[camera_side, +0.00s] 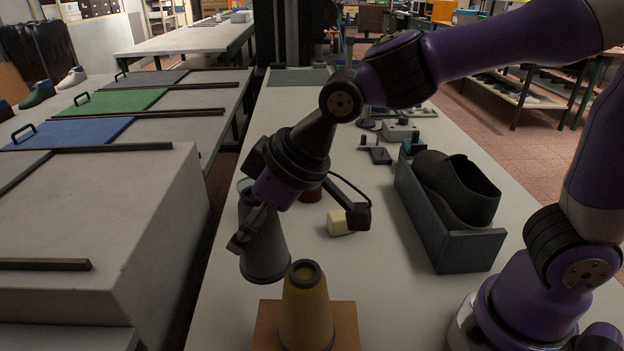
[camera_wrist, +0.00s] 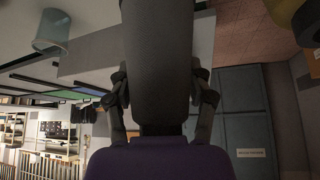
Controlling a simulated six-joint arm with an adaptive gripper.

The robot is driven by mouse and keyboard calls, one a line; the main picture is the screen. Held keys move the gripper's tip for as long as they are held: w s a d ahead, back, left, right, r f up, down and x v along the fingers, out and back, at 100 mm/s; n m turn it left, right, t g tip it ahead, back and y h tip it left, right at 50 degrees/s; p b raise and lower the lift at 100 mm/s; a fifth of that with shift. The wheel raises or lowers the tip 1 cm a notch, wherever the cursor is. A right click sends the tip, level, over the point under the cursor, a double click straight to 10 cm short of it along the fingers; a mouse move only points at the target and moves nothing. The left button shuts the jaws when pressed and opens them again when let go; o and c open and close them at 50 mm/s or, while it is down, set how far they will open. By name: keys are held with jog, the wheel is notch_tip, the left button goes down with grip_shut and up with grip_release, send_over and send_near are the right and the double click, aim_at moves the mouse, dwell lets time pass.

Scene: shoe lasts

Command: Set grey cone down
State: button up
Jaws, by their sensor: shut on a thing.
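The grey cone (camera_side: 266,252) is in my gripper (camera_side: 250,222) in the side view, on the left part of the table. It stands close to upright with its wide end down. The fingers close on its narrower upper part. I cannot tell whether its base touches the table. In the wrist view the cone (camera_wrist: 158,60) is a dark shape filling the middle between the fingers of my gripper (camera_wrist: 160,95).
A yellow cone (camera_side: 306,308) stands on an orange-brown square base (camera_side: 345,325) just in front. A cream block (camera_side: 341,223) lies to the right, touching a dark tool (camera_side: 357,215). A grey tray (camera_side: 468,252) holds a dark shoe (camera_side: 455,185). The table's left edge is near the cone.

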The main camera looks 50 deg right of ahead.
jog(key=w+d+m+h, duration=0.25)
jog(key=d+m, duration=0.35)
jog(key=d, duration=0.6)
jog(key=w+d+m+h, duration=0.2)
jog(key=d+m+h, duration=0.3)
jog(key=d, duration=0.6)
jog(key=shift+m, duration=0.9)
jog(key=shift+d+f, duration=1.75)
jog(key=shift+d, duration=0.4)
jog(key=shift+d+f, duration=1.7)
jog(key=shift+d, duration=0.4)
jog(key=shift+d+f, duration=1.75)
jog(key=shift+d, duration=0.4)
jog(key=shift+f, duration=0.1)
jog(key=o, duration=1.4)
